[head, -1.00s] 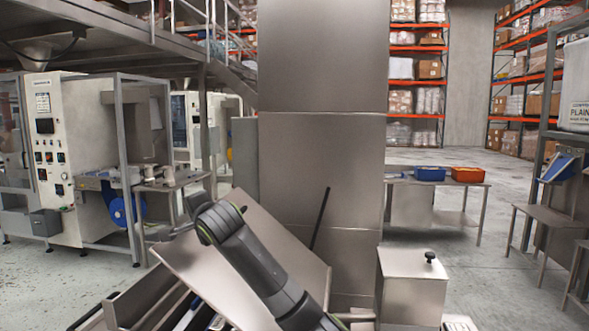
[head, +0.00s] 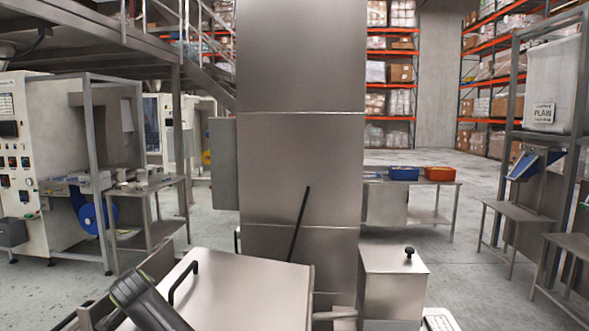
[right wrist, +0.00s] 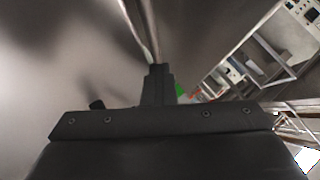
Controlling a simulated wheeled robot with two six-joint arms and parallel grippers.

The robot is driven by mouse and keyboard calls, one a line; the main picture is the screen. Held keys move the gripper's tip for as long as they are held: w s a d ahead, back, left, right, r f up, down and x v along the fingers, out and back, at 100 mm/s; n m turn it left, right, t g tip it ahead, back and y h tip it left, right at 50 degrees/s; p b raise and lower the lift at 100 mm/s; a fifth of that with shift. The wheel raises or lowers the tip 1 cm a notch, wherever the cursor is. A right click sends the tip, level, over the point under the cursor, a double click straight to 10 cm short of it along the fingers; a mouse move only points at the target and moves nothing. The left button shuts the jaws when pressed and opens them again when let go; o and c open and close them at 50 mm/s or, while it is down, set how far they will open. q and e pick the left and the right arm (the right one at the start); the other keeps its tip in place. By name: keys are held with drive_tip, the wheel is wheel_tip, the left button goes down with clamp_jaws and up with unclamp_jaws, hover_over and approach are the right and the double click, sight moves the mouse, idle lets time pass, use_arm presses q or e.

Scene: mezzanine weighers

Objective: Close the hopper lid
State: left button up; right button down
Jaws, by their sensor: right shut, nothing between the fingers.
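The hopper lid (head: 250,293) is a wide steel panel at the bottom of the head view, lying at a low slope with a dark bar handle (head: 183,281) near its left side. Its front edge is out of frame, so I cannot tell whether it is fully down. Part of the hopper's steel edge (head: 150,268) shows to its left. One of my arms crosses the lid's lower left. In the right wrist view my right gripper (right wrist: 158,72) is shut and empty, close to a smooth grey metal surface (right wrist: 60,65). Contact is unclear. My left gripper is out of view.
A tall steel column (head: 300,150) rises behind the lid, with a thin dark rod (head: 299,225) in front of it. A steel box (head: 393,285) with a black knob stands to the right. Tables and open floor (head: 430,265) lie beyond.

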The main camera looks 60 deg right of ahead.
drive_tip(key=shift+d+f, duration=0.2)
drive_tip(key=shift+f, duration=0.2)
drive_tip(key=shift+s+r, duration=0.15)
idle(0.4)
